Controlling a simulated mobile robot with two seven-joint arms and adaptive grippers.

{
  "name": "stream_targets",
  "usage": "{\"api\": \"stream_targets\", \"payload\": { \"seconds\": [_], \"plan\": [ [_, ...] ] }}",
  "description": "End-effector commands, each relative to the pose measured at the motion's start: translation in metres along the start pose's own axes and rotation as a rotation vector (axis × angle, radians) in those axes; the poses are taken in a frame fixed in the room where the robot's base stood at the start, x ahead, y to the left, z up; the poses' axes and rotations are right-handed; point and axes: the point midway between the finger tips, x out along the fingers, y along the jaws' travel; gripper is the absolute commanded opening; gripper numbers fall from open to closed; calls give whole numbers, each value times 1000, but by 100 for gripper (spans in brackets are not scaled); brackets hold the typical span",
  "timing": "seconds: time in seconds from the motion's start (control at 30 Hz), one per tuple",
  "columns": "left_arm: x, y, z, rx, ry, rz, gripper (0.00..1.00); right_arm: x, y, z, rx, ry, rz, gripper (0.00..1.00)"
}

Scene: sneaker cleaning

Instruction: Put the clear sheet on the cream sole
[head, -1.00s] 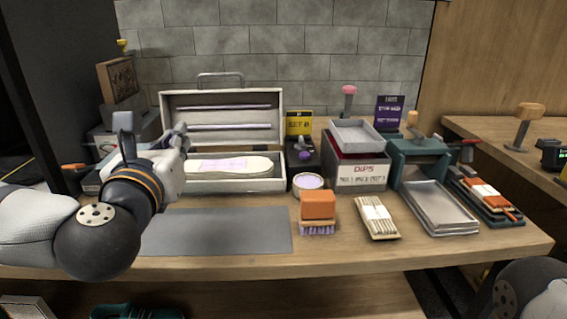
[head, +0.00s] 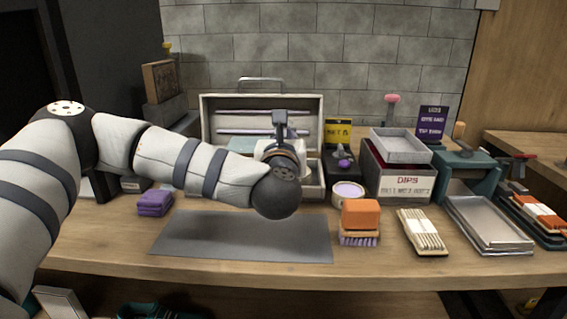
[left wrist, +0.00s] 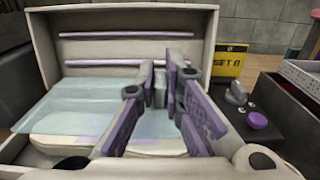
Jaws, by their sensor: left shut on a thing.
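The clear sheet (left wrist: 75,100) is a pale blue see-through panel inside the open box. In the left wrist view it overlaps the cream sole (left wrist: 62,148), which has a faint purple patch. I cannot tell whether the sheet touches the sole. My left gripper (left wrist: 160,85) is shut on the sheet near its right part, between purple-padded fingers. In the head view the sheet (head: 240,150) shows partly behind my left arm; the left gripper (head: 283,130) is largely hidden by its own wrist there. My right gripper is out of view.
The pale box (head: 212,112) has its lid raised behind the sheet. A yellow sign (head: 338,131), a small tub (head: 347,193) and an orange brush (head: 360,218) are to its right. A purple block (head: 154,203) lies left. The grey mat (head: 240,240) in front is empty.

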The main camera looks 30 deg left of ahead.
Motion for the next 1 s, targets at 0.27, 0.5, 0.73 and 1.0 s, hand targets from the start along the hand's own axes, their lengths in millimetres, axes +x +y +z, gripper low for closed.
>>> {"api": "stream_targets", "payload": {
  "seconds": [0.27, 0.5, 0.73, 1.0],
  "plan": [
    [28, 4, -37, 2, 2, 0, 0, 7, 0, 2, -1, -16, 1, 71],
    [32, 6, -72, 1, 2, -2, 0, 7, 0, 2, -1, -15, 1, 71],
    [32, 6, -73, 0, 2, -1, 0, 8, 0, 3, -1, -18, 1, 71],
    [32, 6, -75, 0, 3, -1, 29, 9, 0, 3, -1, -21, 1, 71]
  ]
}}
